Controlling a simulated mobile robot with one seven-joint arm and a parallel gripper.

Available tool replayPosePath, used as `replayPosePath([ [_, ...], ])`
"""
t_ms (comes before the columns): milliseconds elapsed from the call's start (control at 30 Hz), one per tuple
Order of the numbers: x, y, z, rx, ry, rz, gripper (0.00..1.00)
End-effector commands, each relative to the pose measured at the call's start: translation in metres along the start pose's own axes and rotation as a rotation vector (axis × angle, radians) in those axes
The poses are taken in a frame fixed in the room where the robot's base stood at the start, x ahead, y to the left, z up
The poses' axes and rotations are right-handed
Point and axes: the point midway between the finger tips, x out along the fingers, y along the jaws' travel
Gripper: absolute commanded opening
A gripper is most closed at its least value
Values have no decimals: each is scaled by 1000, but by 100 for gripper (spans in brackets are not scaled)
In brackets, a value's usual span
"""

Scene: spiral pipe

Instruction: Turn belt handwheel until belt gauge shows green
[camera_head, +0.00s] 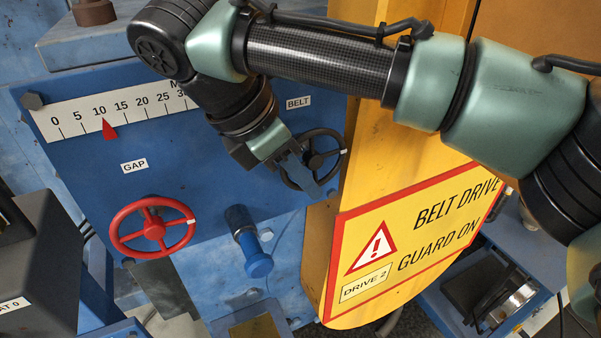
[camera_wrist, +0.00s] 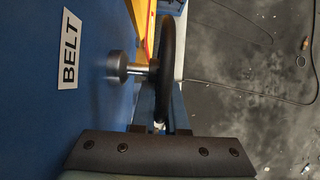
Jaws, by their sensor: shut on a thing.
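The belt handwheel (camera_head: 316,160) is a black spoked wheel on the blue panel, below and right of the BELT label (camera_head: 298,102). A small white mark shows on its right rim. My gripper (camera_head: 302,172) is shut on its rim, on the lower left side in the head view. In the wrist view, the black rim (camera_wrist: 172,50) runs edge-on into my gripper (camera_wrist: 165,122), and its grey hub shaft meets the blue panel. The BELT label also shows in the wrist view (camera_wrist: 69,48). I see no belt gauge in either view; my arm covers part of the panel.
A red handwheel (camera_head: 153,228) sits at lower left under the GAP label (camera_head: 134,166). A white scale (camera_head: 85,112) has a red pointer near 10. The yellow belt guard (camera_head: 400,240) stands close right of the black wheel.

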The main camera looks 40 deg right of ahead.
Motion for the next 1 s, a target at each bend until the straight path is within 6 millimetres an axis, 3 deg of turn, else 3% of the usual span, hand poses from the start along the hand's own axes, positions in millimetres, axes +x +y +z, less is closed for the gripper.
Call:
replayPosePath([
  [500,6,1,8,0,-377,5,0],
  [1000,8,1,9,1,-462,3,0],
])
